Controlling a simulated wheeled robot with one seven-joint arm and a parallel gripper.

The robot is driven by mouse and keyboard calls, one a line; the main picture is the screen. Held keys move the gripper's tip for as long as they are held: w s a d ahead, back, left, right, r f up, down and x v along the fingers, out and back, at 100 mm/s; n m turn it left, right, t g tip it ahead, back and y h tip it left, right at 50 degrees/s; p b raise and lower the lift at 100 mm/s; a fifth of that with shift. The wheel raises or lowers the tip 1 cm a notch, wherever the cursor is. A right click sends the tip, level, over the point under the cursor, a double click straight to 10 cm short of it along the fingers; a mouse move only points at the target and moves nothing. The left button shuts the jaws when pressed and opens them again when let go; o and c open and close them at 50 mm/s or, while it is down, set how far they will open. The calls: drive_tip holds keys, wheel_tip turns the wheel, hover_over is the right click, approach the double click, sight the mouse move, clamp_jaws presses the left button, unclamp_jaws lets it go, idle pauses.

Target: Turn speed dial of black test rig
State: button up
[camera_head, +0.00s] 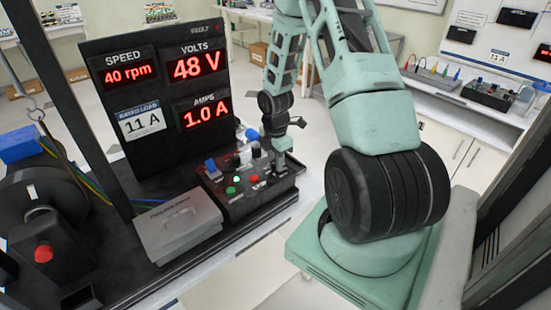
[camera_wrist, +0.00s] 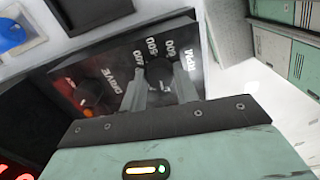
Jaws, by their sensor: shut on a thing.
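The black test rig (camera_head: 200,165) stands at left in the head view. Its display shows SPEED 40 rpm, VOLTS 48 V and AMPS 1.0 A. My gripper (camera_head: 281,172) reaches down to the right end of its control box (camera_head: 255,205) and hides the dial there. In the wrist view the black speed dial (camera_wrist: 159,72) sits between the two fingers of my gripper (camera_wrist: 161,88). Markings 400, 500, 600 and RPM surround it. The fingers are shut on the dial. Its pointer is hard to make out.
A second knob (camera_wrist: 90,93), marked DRIVE, is beside the dial in the wrist view. A green button (camera_head: 230,190), red button and blue switch (camera_head: 212,168) are left of my gripper. A grey box (camera_head: 178,228) lies in front. A red button (camera_head: 43,251) stands at lower left.

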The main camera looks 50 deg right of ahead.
drive_tip(key=m, duration=0.3)
drive_tip(key=shift+m, duration=0.4)
drive_tip(key=m, duration=0.3)
drive_tip(key=shift+m, duration=0.3)
drive_tip(key=m, duration=0.3)
drive_tip(key=shift+m, duration=0.4)
drive_tip(key=m, duration=0.3)
drive_tip(key=shift+m, duration=0.3)
drive_tip(key=m+b, duration=0.1)
drive_tip(key=m, duration=1)
drive_tip(key=shift+m, duration=0.3)
drive_tip(key=o, duration=1)
